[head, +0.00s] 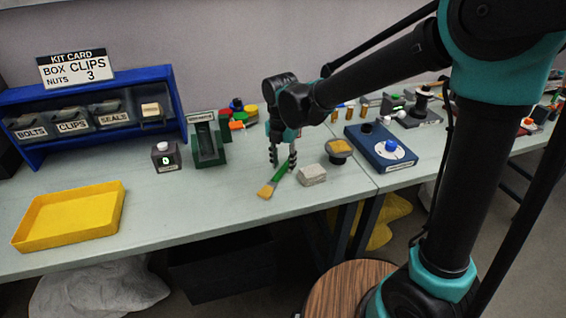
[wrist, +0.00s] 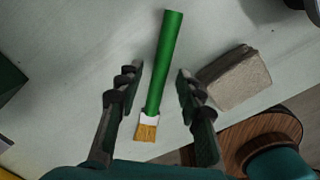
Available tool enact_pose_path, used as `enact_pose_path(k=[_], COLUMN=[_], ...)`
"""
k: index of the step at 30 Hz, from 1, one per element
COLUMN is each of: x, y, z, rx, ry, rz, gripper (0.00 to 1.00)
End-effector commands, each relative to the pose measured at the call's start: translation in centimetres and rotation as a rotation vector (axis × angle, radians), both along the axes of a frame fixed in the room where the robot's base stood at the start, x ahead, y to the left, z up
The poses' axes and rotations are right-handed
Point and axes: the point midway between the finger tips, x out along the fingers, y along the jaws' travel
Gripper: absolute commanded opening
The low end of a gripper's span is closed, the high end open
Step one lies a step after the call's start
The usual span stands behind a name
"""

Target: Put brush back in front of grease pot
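The brush (head: 267,190) has a green handle, a white collar and yellow bristles. It lies on the table, bristles toward the front edge. My gripper (head: 282,164) is over it, pointing down. In the wrist view my gripper (wrist: 158,74) is open, with the brush's green handle (wrist: 166,45) between its fingers and a gap on both sides. The grease pot (head: 338,156), a dark round pot with a yellow top, stands to the right of the brush. In the wrist view only a dark edge at the top right may be the pot; I cannot tell.
A grey block (head: 312,176) lies close right of the brush, before the pot. A blue box with a dial (head: 380,148) stands farther right. A green stand (head: 208,146), a small counter (head: 166,156) and a yellow tray (head: 68,216) are left. The table's front edge is near.

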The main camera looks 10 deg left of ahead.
Motion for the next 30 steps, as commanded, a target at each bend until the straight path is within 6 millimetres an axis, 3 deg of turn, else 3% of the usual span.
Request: enact_pose_path(k=[8, 22, 30], x=[0.0, -0.6, -0.7], y=[0.0, 0.1, 0.1], z=[0.8, 9.3, 11.9], rx=[0.000, 0.000, 0.000], ry=[0.000, 0.000, 0.000], rz=[0.000, 0.000, 0.000], gripper=[0.37, 0.37, 0.37])
